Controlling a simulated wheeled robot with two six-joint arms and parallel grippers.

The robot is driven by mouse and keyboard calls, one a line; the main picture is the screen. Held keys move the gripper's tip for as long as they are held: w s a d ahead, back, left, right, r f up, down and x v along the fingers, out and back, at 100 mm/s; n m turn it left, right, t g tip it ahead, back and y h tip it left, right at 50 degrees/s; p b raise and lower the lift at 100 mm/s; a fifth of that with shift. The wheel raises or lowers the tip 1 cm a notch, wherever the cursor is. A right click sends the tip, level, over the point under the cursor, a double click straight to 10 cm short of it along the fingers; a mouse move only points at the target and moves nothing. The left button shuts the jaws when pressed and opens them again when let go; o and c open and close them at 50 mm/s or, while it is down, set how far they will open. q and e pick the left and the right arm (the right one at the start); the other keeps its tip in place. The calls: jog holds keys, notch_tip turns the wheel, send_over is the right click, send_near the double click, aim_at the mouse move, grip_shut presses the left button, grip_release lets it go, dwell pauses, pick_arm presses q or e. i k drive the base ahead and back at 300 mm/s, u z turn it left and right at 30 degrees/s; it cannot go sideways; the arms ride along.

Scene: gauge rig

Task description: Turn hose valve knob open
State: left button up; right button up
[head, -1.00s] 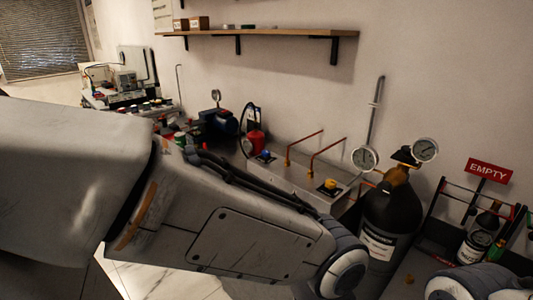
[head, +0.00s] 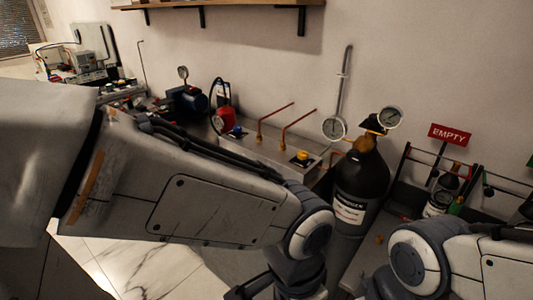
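A yellow knob (head: 302,157) sits on the grey metal bench with copper pipes, left of a black gas cylinder (head: 360,185). A blue knob (head: 237,131) sits farther left on the same bench. I cannot tell which of them is the hose valve knob. The cylinder stands upright with a brass valve (head: 364,144) and a round gauge (head: 390,117) on top. My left arm crosses the foreground and bends down below the bench; its gripper is out of the frame. My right arm enters at lower right; its gripper is also below the frame.
Another gauge (head: 334,128) is beside the cylinder on a grey tube against the wall. A rack with a red EMPTY sign (head: 449,134) stands to the right. A shelf (head: 230,5) hangs above.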

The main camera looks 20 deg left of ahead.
aim_at(237, 128)
jog(key=u, duration=0.4)
jog(key=k, duration=0.45)
jog(key=u, duration=1.5)
jog(key=i, duration=1.9)
jog(key=z, duration=1.35)
jog(key=i, duration=0.65)
jog(key=z, duration=0.55)
